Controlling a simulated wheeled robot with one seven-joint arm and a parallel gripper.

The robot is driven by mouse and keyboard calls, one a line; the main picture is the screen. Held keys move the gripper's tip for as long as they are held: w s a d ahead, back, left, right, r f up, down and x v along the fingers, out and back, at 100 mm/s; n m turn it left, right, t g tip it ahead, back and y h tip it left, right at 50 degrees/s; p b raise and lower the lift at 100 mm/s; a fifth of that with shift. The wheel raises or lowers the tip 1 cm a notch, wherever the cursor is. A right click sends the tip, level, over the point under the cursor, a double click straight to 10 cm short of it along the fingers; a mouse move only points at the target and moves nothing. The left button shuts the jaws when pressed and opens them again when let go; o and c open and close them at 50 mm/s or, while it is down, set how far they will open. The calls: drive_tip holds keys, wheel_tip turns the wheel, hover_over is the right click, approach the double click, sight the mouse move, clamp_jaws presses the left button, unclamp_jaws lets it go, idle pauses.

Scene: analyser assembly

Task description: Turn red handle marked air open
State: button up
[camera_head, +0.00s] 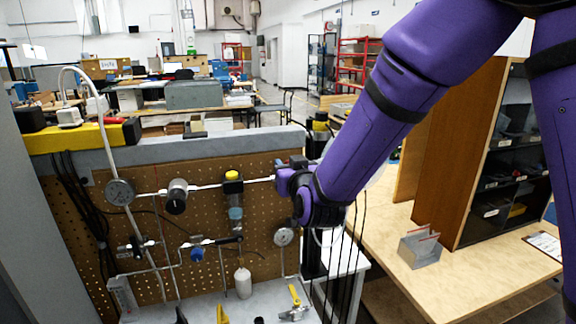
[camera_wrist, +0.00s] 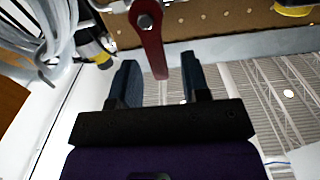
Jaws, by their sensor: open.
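The red handle (camera_wrist: 150,45) shows in the wrist view at the top middle. It hangs from a round bolt and its free end points down toward my gripper. My gripper (camera_wrist: 160,80) is open, with one dark finger on each side of the handle's lower end. I cannot tell whether either finger touches it. In the head view, the end of my purple arm is at the right edge of the pegboard panel (camera_head: 150,215). The handle is hidden there behind my wrist, and its marking cannot be read in either view.
A pressure gauge (camera_head: 120,192), pipes and a small white bottle (camera_head: 243,283) are on the panel's left and middle. Another gauge (camera_head: 284,236) is just below my wrist. Black cables hang beside it. A wooden table (camera_head: 400,290) with a metal holder (camera_head: 420,250) stands right.

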drive_tip(key=shift+w+a, duration=0.2)
drive_tip(key=shift+w, duration=0.45)
clamp_jaws()
drive_tip(key=shift+a, duration=0.1)
drive_tip(key=s+a+f+n, duration=0.1)
drive_tip(key=a+f+n, duration=0.3)
drive_tip(key=n, duration=1.4)
drive_tip(key=shift+s+a+f, duration=0.25)
drive_tip(key=shift+a+f, duration=0.1)
drive_tip(key=shift+f, duration=0.25)
